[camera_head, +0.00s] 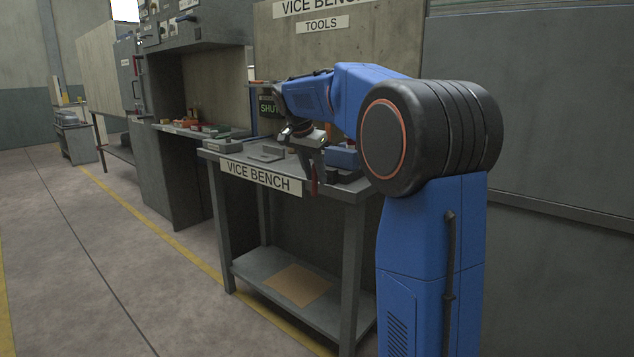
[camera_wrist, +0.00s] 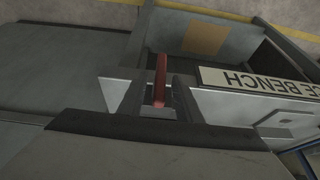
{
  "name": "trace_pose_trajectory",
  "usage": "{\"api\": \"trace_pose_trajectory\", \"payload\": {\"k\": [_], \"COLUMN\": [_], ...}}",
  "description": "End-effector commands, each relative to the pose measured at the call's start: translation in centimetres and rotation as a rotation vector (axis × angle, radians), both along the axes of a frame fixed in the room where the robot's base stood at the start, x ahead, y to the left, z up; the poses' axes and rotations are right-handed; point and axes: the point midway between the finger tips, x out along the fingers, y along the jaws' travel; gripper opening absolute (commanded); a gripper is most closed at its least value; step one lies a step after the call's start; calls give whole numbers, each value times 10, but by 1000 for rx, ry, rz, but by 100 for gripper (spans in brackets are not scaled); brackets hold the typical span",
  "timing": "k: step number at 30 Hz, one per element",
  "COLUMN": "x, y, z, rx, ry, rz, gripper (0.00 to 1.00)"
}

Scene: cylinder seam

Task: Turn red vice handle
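The red vice handle (camera_wrist: 161,78) is a slim upright bar in the middle of the wrist view. It also shows in the head view (camera_head: 315,187) as a small red piece at the front edge of the bench. My gripper (camera_wrist: 158,92) has one finger on each side of the handle, with narrow gaps seen beside it, so it looks open around the handle. In the head view my gripper (camera_head: 313,160) is over the bench's front edge, pointing down. The vice body is mostly hidden behind my gripper and arm.
The vice bench (camera_head: 212,155) carries a "VICE BENCH" sign (camera_head: 262,177) on its front and a lower shelf (camera_head: 252,268) with a tan sheet. A blue object (camera_head: 342,157) and grey blocks (camera_head: 265,153) lie on top. Floor at left is clear.

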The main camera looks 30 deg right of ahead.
Motion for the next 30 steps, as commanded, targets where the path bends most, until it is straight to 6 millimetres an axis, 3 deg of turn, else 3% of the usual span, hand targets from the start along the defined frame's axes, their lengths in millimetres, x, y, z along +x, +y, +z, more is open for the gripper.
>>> {"api": "trace_pose_trajectory", "payload": {"k": [6,18,19,23,30], "x": [3,5,5,5,5], "y": [-8,-11,-11,-11,-11], "z": [-22,-28,-28,-28,-28], "rx": [0,0,0,0,-2], "ry": [1,-1,-1,-1,6], "rz": [0,0,0,0,0], "gripper": [31,31,29,0,0]}}
